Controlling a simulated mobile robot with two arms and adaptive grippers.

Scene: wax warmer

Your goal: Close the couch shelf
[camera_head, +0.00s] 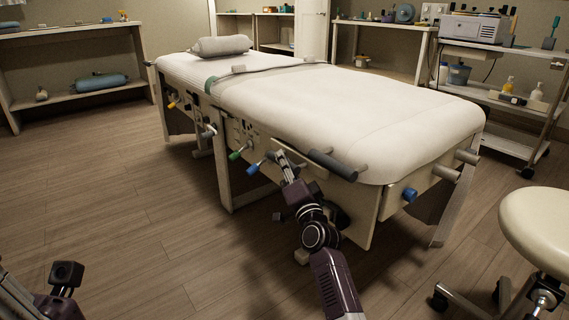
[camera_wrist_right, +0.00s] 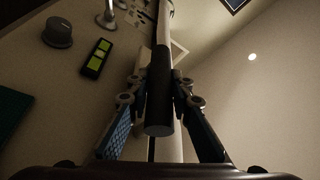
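The treatment couch (camera_head: 340,100) has a white padded top and a pale side panel (camera_head: 354,205) with coloured knobs and levers. A dark cylindrical bar (camera_head: 333,165) sits under the couch edge. I cannot make out a separate open shelf on the couch. My right gripper (camera_head: 285,165) is at the couch's near side, left of that bar. In the right wrist view, a dark cylindrical handle (camera_wrist_right: 160,90) on a pale rod lies between its two fingers. The fingers are close on both sides of the handle; contact is unclear. My left arm shows at the bottom left, its fingers not visible.
A round stool (camera_head: 545,225) stands at the right, near the couch. A metal trolley (camera_head: 500,100) with bottles is at the back right. A wooden shelf unit (camera_head: 70,100) is at the left wall. The wooden floor left of the couch is clear.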

